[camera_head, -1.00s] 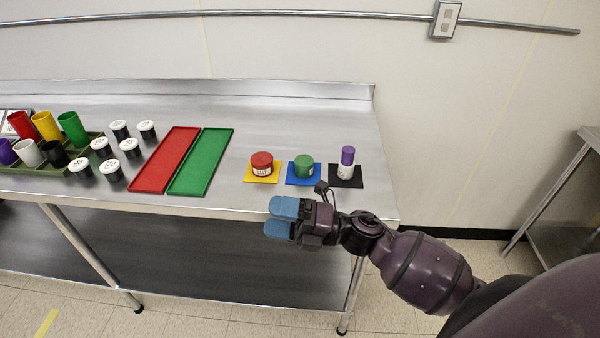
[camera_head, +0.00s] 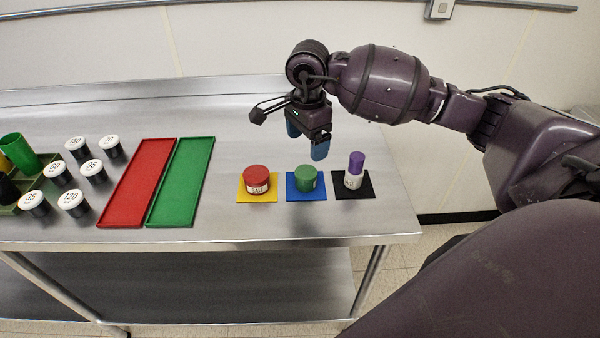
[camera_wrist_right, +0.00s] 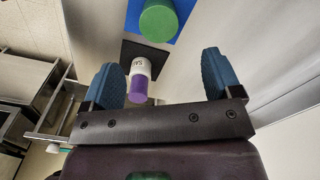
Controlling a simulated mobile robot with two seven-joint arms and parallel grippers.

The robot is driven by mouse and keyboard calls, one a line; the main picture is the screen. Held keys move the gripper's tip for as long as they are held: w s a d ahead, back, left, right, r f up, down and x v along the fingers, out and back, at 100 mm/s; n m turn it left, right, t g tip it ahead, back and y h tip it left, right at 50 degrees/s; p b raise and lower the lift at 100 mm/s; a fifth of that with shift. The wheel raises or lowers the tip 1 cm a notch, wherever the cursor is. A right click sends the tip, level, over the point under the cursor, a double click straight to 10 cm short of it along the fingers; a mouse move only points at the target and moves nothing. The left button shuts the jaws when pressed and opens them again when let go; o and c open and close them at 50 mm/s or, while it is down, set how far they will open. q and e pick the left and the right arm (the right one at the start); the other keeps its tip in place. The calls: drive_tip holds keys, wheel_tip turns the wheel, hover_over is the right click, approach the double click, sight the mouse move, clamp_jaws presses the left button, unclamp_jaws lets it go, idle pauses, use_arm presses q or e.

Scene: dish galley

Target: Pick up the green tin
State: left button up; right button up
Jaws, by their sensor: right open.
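The green tin (camera_head: 306,178) stands upright on a blue mat (camera_head: 291,190) near the right end of the steel table. It also shows at the top of the right wrist view (camera_wrist_right: 158,20), on the blue mat. My right gripper (camera_head: 307,148) is above and a little behind the tin, pointing down, apart from it. In the right wrist view its blue fingers (camera_wrist_right: 164,78) are spread, with nothing held between them. My left gripper is not in view.
A red tin (camera_head: 257,179) on a yellow mat stands left of the green tin. A purple-capped bottle (camera_head: 355,170) on a black mat stands right of it. Red (camera_head: 140,185) and green (camera_head: 182,182) trays and several black jars (camera_head: 93,171) lie farther left.

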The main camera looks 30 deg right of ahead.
sight(306, 171)
wheel_tip(306, 171, down, 5)
drive_tip(key=shift+s+r, duration=0.15)
drive_tip(key=shift+a+f, duration=0.1)
drive_tip(key=shift+f, duration=2.75)
drive_tip(key=c, duration=1.1)
